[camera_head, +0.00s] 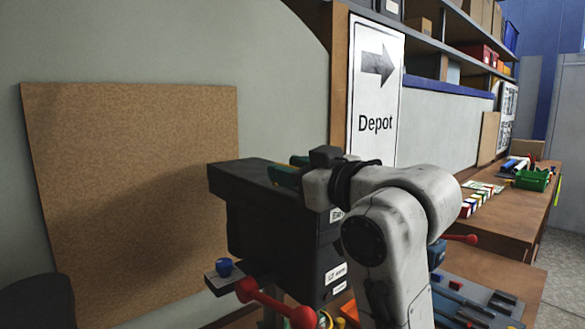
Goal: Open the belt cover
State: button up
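The belt cover (238,176) is the dark, flat, long top of a black machine head (270,225) with small white labels. It appears closed, lying level on the head. My pale grey arm reaches in from the lower right. My gripper (292,169) is at the right part of the cover, at about its top edge. Green parts show there, which look like its fingers. The arm and wrist hide the right end of the cover. I cannot tell whether the fingers touch the cover or are open or shut.
A brown board (135,190) leans on the wall to the left. A "Depot" sign (374,92) stands behind. A wooden bench (510,215) with a green bin (532,180) is at right.

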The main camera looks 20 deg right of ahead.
grip_shut()
jog(key=shift+d+r, duration=0.1)
dwell(0.6)
